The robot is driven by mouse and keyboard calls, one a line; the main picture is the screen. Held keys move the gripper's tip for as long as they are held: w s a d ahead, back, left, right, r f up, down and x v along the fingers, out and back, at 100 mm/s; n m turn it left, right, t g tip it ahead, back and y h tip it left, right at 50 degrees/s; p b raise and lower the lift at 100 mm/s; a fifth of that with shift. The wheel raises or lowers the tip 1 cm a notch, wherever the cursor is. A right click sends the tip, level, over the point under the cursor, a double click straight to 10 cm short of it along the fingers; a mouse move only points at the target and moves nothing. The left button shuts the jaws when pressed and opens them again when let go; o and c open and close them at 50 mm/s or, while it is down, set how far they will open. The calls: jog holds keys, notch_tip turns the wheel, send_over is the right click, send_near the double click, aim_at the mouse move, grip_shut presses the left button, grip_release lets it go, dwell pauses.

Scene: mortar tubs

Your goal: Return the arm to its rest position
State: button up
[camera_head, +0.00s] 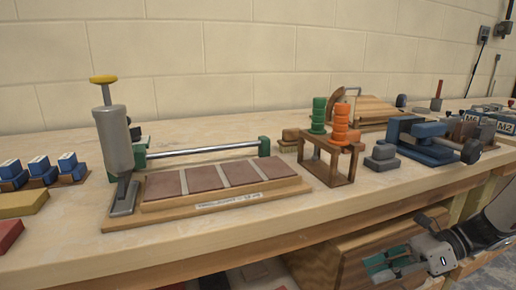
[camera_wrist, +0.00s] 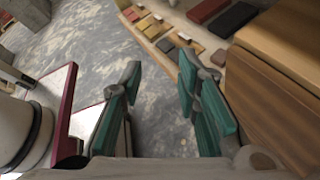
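My gripper (camera_head: 388,264) is at the lower right of the head view, in front of the workbench and below the level of its top. In the wrist view my gripper (camera_wrist: 160,98) has its two green-padded fingers apart, with nothing between them but the grey floor. My arm comes in from the right edge of the head view.
The workbench (camera_head: 265,215) bears a tile board (camera_head: 290,196), a grey dispenser (camera_head: 115,140), a small wooden stand (camera_head: 330,160) with green and orange pieces, and a blue vise (camera_head: 420,140). A wooden box (camera_head: 325,262) under the bench is close beside my gripper. Open floor (camera_wrist: 165,125) shows below.

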jog(key=s+a+r+n+g+h, duration=0.3)
jog(key=s+a+r+n+h, duration=0.55)
jog(key=s+n, duration=0.45)
jog(key=s+d+r+n+t+h, duration=0.1)
jog(key=s+r+n+t+h, duration=0.25)
jog(key=s+n, duration=0.8)
notch_tip(320, 180, up, 37)
jog(key=s+m+t+h+p, duration=0.1)
jog(key=s+t+p, duration=0.1)
jog(key=p, duration=3.3)
jog(key=shift+s+d+m+t+p, duration=0.3)
jog(key=shift+m+t+p, duration=0.05)
jog(key=shift+t, duration=0.3)
